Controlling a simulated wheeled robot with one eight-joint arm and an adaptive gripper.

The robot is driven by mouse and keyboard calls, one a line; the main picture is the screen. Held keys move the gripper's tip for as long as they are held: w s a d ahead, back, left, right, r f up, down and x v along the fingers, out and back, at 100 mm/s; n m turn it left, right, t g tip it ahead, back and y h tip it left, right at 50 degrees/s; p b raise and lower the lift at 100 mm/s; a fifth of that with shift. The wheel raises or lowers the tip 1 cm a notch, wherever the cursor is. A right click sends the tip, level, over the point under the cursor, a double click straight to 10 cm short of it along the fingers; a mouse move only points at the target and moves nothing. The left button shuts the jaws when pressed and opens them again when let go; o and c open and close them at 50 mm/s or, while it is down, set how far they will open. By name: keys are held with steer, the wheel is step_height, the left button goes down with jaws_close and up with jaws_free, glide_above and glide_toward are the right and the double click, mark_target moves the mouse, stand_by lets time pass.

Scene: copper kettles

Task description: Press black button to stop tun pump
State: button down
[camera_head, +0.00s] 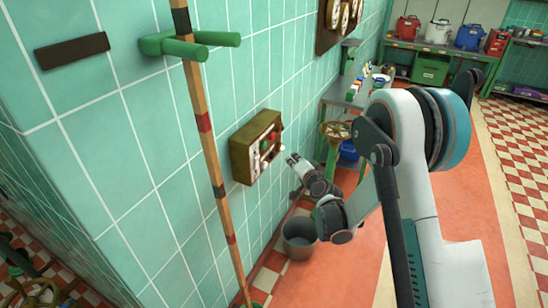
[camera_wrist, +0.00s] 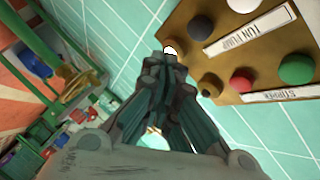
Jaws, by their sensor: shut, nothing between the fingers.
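A brass-coloured button panel (camera_head: 243,160) is fixed to the green tiled wall in the head view. In the wrist view its face (camera_wrist: 228,57) carries a "TUN PUMP" label (camera_wrist: 247,31) with a black button (camera_wrist: 201,28) beside it. My gripper (camera_head: 291,159) is shut and empty, just right of the panel in the head view. In the wrist view its closed fingertips (camera_wrist: 171,57) lie left of and below the black button in the picture. A white round thing (camera_wrist: 170,49) shows at the fingertips, partly hidden. I cannot tell whether the tips touch anything.
The panel also has a "STIRRER" label (camera_wrist: 283,95) with green (camera_wrist: 297,69), red (camera_wrist: 242,79) and dark (camera_wrist: 210,85) buttons. A striped pole (camera_head: 208,150) stands left of the panel.

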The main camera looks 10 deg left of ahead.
steer(key=shift+w+a, duration=0.25)
steer(key=shift+a, duration=0.5)
steer(key=shift+w+a, duration=0.25)
steer(key=shift+a, duration=0.5)
steer(key=shift+a, duration=0.15)
steer(key=shift+w+a, duration=0.15)
steer(key=shift+a, duration=0.1)
steer(key=shift+w+a, duration=0.15)
steer(key=shift+a, duration=0.3)
stand_by(1.1)
steer(key=shift+d, duration=0.15)
steer(key=shift+s+d, duration=0.3)
steer(key=shift+d, duration=0.4)
steer(key=shift+s+d, duration=0.3)
steer(key=shift+d, duration=0.5)
steer(key=shift+s+d, duration=0.25)
steer(key=shift+d, duration=0.5)
steer(key=shift+s+d, duration=0.3)
steer(key=shift+d, duration=0.5)
